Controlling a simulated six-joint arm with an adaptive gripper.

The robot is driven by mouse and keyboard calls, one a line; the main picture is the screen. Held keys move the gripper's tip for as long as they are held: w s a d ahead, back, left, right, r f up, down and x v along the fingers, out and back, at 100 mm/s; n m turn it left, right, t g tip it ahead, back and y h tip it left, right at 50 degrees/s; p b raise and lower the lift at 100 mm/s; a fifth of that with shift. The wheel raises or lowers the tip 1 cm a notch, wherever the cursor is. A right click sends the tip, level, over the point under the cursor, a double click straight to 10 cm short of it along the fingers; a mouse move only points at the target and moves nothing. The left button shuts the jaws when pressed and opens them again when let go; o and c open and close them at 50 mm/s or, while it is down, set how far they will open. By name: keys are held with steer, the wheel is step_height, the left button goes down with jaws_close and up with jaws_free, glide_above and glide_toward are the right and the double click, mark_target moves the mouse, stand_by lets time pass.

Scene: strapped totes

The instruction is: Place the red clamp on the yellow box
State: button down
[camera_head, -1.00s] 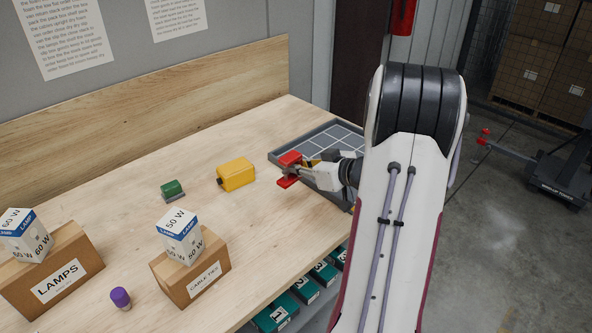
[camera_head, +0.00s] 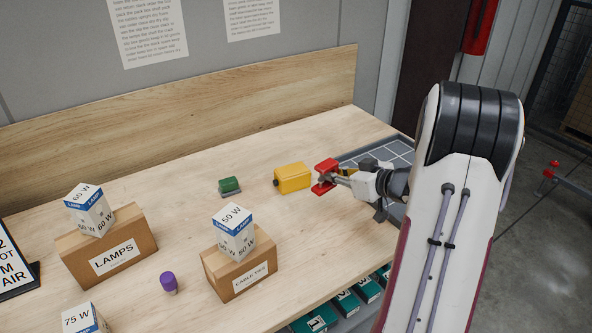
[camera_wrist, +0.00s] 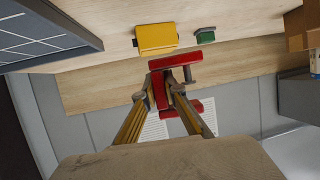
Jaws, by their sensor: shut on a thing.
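The red clamp (camera_head: 324,168) is held in my gripper (camera_head: 341,176), whose fingers are shut on it. It is just right of the yellow box (camera_head: 292,178), and its far end looks close to the box's right end. Whether they touch is hard to tell. In the wrist view the red clamp (camera_wrist: 180,62) is between the fingertips of my gripper (camera_wrist: 164,92). The yellow box (camera_wrist: 156,39) shows beyond it, lying on the wooden table, with nothing seen on its top.
A green block (camera_head: 229,185) lies left of the yellow box. A grey gridded tray (camera_head: 398,150) is behind my gripper at the right. Cardboard boxes (camera_head: 237,277) with lamp cartons on top and a purple-capped bottle (camera_head: 169,281) stand nearer. The table's back left is clear.

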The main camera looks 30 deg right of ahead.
steer(key=w+a+r, duration=0.3)
steer(key=w+a, duration=0.1)
steer(key=w, duration=0.7)
step_height(320, 180, up, 4)
steer(key=m+h, duration=0.2)
glide_above(299, 166)
steer(key=shift+f, duration=0.2)
steer(key=shift+f, duration=0.1)
steer(key=shift+f, duration=3.05)
steer(key=shift+f, duration=0.1)
steer(key=shift+f, duration=1.75)
